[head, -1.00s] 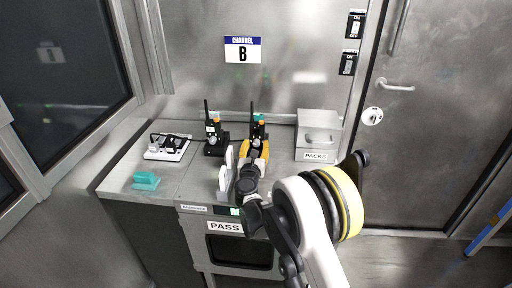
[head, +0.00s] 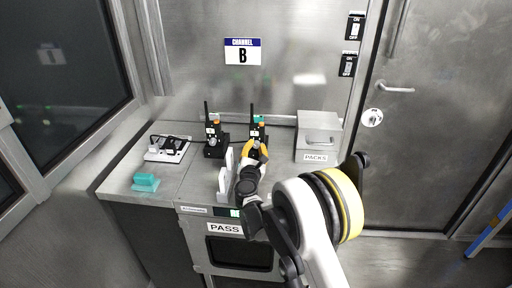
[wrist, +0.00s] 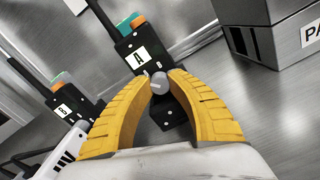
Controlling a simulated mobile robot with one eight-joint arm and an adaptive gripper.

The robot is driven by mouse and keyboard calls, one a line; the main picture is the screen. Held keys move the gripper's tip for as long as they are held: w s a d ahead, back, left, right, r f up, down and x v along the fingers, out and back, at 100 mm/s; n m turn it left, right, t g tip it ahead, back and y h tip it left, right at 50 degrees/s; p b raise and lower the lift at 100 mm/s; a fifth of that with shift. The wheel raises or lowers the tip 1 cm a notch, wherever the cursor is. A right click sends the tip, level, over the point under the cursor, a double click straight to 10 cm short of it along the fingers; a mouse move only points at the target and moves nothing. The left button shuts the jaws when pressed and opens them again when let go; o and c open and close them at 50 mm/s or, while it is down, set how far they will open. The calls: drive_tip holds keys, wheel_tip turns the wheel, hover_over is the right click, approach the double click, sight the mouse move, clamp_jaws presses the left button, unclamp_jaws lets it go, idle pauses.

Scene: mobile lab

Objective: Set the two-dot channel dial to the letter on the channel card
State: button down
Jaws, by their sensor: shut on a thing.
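The channel card (head: 242,50) on the back wall reads B. Two black radios with antennas stand on the counter: a left radio (head: 214,136) and a right radio (head: 258,130). My gripper (head: 257,148) is at the right radio. In the wrist view, my gripper (wrist: 160,77) has its yellow fingers closed on a round grey dial (wrist: 159,85) on the front of this radio. The fingers hide the dial's sides.
A metal PACKS box (head: 319,135) stands close on the right. White upright plates (head: 224,180) stand left of my arm.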

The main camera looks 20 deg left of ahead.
drive_tip(key=c, duration=1.2)
unclamp_jaws()
drive_tip(key=v, duration=1.2)
